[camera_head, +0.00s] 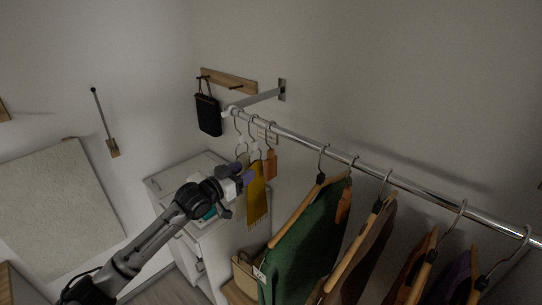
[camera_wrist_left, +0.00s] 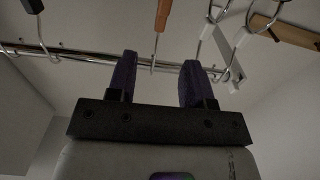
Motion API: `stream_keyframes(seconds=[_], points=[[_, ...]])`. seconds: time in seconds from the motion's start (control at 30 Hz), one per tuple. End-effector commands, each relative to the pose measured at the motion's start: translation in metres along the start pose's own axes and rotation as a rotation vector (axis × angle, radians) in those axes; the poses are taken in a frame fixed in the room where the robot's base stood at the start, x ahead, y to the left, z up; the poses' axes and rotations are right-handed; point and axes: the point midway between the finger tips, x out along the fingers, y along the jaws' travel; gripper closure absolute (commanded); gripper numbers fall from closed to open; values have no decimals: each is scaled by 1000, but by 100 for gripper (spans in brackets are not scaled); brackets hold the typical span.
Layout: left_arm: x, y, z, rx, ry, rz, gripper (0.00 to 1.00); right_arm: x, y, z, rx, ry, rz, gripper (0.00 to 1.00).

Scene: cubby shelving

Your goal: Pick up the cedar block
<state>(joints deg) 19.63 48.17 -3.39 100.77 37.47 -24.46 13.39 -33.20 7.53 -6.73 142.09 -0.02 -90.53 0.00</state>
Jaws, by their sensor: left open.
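The cedar block (camera_head: 271,163) is a small orange-brown piece hanging from a hook near the far end of the metal rail. In the left wrist view, what looks like the same brown block (camera_wrist_left: 163,14) shows at the top edge, partly cut off, with its hook running between the fingers. My left gripper (camera_head: 247,177) is by the yellow cloth, just left of and a little below the block. In the wrist view the purple fingers of my left gripper (camera_wrist_left: 159,62) are apart, with nothing held between them. My right gripper is not in view.
A yellow cloth (camera_head: 257,195) hangs beside the block. The rail (camera_head: 300,138) carries several hangers, including a green garment (camera_head: 308,240). A black bag (camera_head: 208,114) hangs from a wooden wall rack (camera_head: 228,80). A white cabinet (camera_head: 165,184) stands below my arm.

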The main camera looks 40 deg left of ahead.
Motion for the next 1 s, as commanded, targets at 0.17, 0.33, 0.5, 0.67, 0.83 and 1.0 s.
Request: stream_keyframes(seconds=[0.17,0.33,0.5,0.67,0.83,1.0], points=[[31,0,-4,-4,0,-2,53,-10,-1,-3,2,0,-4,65],[56,0,-2,-1,-1,-1,53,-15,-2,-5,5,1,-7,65],[70,0,0,0,-3,0,53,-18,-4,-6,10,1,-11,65],[75,0,0,1,-3,-1,53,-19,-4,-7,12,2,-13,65],[89,-1,-1,0,-4,-1,53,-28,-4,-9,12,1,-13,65],[109,-2,2,1,-3,-1,53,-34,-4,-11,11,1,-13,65]])
